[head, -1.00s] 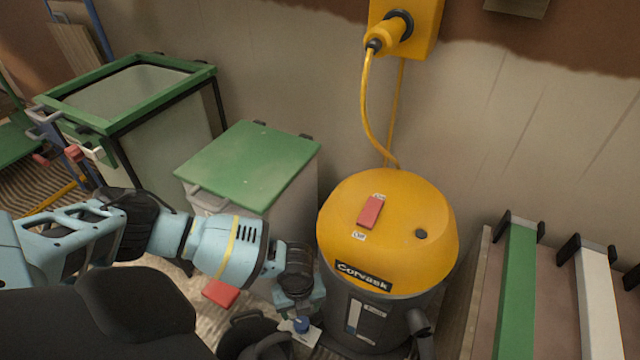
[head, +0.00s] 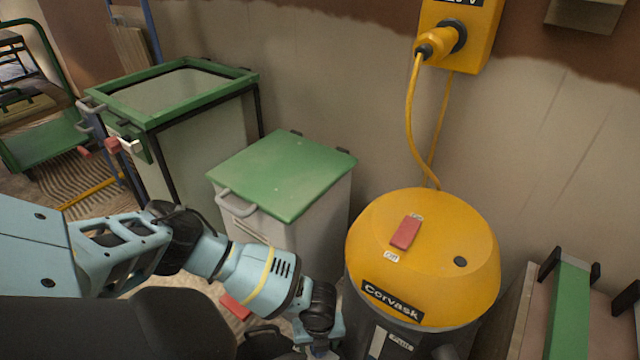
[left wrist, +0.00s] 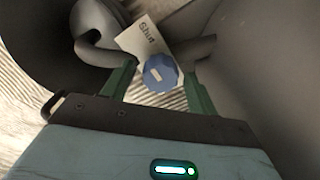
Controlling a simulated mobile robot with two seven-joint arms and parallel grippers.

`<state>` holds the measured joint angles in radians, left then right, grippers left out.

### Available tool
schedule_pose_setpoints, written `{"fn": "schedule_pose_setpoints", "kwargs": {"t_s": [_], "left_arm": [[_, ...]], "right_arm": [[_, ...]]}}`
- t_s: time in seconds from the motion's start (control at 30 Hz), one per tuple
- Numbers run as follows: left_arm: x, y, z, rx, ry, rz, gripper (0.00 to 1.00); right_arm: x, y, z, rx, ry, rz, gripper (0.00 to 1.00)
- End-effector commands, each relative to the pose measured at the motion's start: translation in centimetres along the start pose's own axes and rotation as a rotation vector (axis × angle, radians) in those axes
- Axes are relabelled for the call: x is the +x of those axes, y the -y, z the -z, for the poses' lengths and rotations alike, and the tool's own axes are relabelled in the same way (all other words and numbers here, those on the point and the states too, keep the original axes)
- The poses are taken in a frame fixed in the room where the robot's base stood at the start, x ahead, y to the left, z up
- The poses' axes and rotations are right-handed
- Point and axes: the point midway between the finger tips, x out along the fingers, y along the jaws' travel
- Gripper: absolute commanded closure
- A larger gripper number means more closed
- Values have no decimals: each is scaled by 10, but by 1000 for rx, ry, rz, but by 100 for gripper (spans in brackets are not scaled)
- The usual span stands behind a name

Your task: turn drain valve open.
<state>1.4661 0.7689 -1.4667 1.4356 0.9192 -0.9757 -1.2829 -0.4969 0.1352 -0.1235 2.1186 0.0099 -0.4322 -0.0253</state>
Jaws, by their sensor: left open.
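The drain valve appears as a blue faceted knob (left wrist: 160,73) with a small white mark, low on the machine. Beside it is a white plate (left wrist: 147,36) reading "Shut". My left gripper (left wrist: 158,80) is open, with its green fingers on either side of the knob; I cannot tell whether they touch it. The machine is a dark drum with a yellow lid (head: 468,225) marked "Corvask". In the head view my left arm reaches down to the drum's left side, and the gripper (head: 322,350) is cut off by the bottom edge. The knob is hidden there.
A green-lidded bin (head: 285,175) stands left of the machine, and a green-framed tank (head: 185,90) stands farther left. A yellow cable (head: 408,115) runs from the wall box (head: 482,40) down behind the machine. Racked boards (head: 570,300) stand at the right. A red item (head: 235,306) lies below my arm.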

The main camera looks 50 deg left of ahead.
Motion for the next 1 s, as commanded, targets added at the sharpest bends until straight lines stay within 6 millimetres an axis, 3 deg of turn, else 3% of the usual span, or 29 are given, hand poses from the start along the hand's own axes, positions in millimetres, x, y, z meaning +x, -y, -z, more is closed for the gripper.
{"fn": "schedule_pose_setpoints", "kwargs": {"t_s": [0.2,0.53,1.0], "left_arm": [[0,0,0,0,0,1,44],[0,0,0,0,0,0,86],[-2,0,1,-128,-2,0,86]], "right_arm": [[-1,0,1,0,-2,0,64],[-4,2,-8,3,17,3,64],[-14,2,-4,1,10,1,64]]}}
